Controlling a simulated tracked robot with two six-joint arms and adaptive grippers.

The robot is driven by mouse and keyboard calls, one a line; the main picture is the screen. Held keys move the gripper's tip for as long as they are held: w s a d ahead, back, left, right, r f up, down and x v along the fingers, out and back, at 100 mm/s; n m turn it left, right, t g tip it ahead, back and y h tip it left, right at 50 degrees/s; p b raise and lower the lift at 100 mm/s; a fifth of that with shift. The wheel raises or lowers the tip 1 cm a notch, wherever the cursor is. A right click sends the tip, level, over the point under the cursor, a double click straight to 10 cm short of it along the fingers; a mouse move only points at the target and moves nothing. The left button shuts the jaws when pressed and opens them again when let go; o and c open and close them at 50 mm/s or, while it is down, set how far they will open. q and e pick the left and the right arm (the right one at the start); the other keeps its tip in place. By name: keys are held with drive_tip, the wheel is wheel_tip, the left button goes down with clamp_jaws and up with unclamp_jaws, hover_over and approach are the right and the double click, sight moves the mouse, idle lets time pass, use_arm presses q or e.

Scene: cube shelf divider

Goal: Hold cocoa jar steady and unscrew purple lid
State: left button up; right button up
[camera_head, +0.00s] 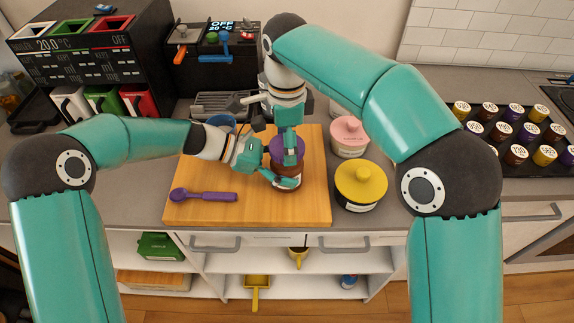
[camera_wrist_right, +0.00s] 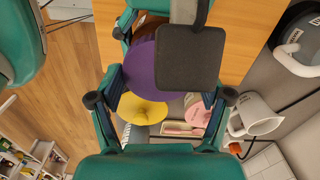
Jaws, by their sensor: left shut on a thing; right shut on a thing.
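The cocoa jar (camera_head: 287,170) stands upright on the wooden board (camera_head: 200,207); it is brown, with a purple lid (camera_head: 276,146) on top. My left gripper (camera_head: 274,178) comes in from the left and is shut on the jar's body. My right gripper (camera_head: 289,150) reaches down from above and is shut on the purple lid. In the right wrist view the purple lid (camera_wrist_right: 145,70) shows between the fingers, partly covered by a dark pad. The fingers hide parts of the jar and lid, and I cannot tell how far the lid is turned.
A purple scoop (camera_head: 205,195) lies at the board's left. A yellow-lidded canister (camera_head: 361,184) and a pink-lidded one (camera_head: 349,135) stand right of the board. A black tray (camera_head: 510,165) of small jars is at the far right. The board's front is clear.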

drive_tip(key=shift+r, duration=2)
use_arm(q)
drive_tip(key=o, duration=1.2)
drive_tip(key=shift+a, duration=0.1)
drive_tip(key=v, duration=1.1)
drive_tip(key=shift+a+r, duration=0.15)
drive_tip(key=shift+a, duration=0.2)
